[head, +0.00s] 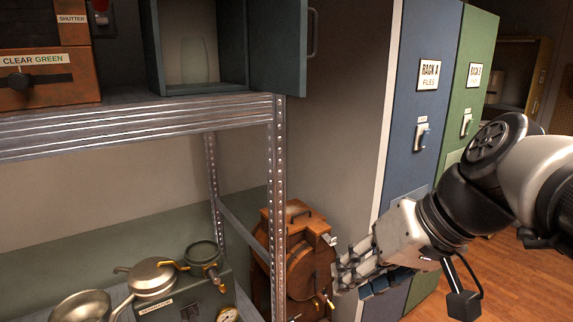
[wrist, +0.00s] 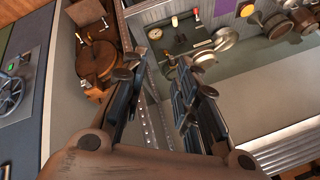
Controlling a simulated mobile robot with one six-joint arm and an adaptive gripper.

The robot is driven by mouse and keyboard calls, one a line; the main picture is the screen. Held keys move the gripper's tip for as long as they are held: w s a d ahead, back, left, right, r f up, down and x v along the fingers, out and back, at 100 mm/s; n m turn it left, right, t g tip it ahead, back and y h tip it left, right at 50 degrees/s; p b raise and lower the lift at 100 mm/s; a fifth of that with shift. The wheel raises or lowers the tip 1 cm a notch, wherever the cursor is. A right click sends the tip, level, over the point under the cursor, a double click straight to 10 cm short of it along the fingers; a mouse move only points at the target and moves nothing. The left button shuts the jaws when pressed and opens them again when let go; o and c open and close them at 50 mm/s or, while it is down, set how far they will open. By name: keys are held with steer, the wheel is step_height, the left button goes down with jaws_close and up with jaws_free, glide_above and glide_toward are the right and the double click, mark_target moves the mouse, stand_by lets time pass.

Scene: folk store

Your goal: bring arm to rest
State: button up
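My gripper (head: 347,268) is at the right end of my arm's reach toward the shelf in the head view, pointing left, beside the shelf's front post. In the wrist view my gripper (wrist: 165,78) shows two dark fingers spread apart with a clear gap between them. Nothing is held between the fingers. In the head view the fingertips overlap the right edge of a brown copper-coloured machine (head: 300,250); I cannot tell whether they touch it.
A metal shelf (head: 150,128) carries an orange box (head: 40,50) and an open grey cabinet (head: 278,50). A separator (head: 190,295) stands on the lower level. A blue Rack A panel (head: 415,120) and green Rack B panel (head: 476,75) stand behind my arm. Wooden floor (head: 530,275) is clear at right.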

steer(key=s+d+f+h+b, duration=0.2)
steer(key=s+f, duration=0.4)
steer(key=f, duration=0.3)
steer(key=s+d+f+h+b, duration=0.1)
steer(key=s+f+h+b, duration=0.1)
steer(key=s+f, duration=0.5)
step_height(320, 180, down, 4)
steer(key=shift+s+d+r+m+h, duration=0.15)
steer(key=shift+d+r+m+h, duration=0.1)
steer(key=shift+d+m+h, duration=0.2)
steer(key=shift+a, duration=0.1)
